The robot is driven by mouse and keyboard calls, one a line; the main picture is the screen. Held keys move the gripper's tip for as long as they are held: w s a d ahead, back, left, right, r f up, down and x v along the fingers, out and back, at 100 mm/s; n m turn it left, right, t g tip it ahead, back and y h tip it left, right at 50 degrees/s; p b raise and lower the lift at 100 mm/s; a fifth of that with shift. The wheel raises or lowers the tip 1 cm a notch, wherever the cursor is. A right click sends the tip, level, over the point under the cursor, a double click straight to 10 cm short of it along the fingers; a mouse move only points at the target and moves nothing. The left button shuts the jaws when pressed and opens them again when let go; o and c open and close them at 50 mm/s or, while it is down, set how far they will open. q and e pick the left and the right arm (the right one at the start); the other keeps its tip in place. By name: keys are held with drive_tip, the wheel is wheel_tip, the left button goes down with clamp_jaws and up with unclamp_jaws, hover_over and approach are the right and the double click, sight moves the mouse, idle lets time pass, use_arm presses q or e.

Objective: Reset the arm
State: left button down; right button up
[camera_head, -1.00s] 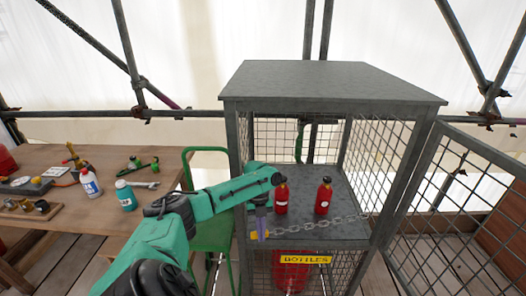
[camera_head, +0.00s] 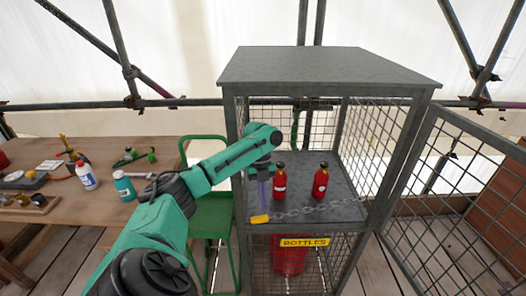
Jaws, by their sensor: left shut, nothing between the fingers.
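My left arm reaches in from the lower left toward the grey mesh cage (camera_head: 330,68). My left gripper (camera_head: 260,215) points down at the cage's front left, beside the shelf's front edge, shut and empty. Its tip is close to the yellow tag at the left end of the chain; I cannot tell whether they touch. Two red bottles with black caps, the left one (camera_head: 279,184) and the right one (camera_head: 320,183), stand upright on the shelf, to the right of the gripper. My right gripper is not in view.
A chain (camera_head: 310,209) hangs across the shelf front above a yellow BOTTLES sign (camera_head: 304,242). A larger red bottle (camera_head: 290,262) stands below. The mesh door (camera_head: 455,200) is open at right. A green cart (camera_head: 210,215) and a wooden table (camera_head: 110,205) stand at left.

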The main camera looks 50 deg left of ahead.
use_arm(q)
drive_tip(key=shift+s+a+r, duration=0.1)
drive_tip(key=shift+s+r, duration=0.15)
drive_tip(key=shift+r, duration=0.05)
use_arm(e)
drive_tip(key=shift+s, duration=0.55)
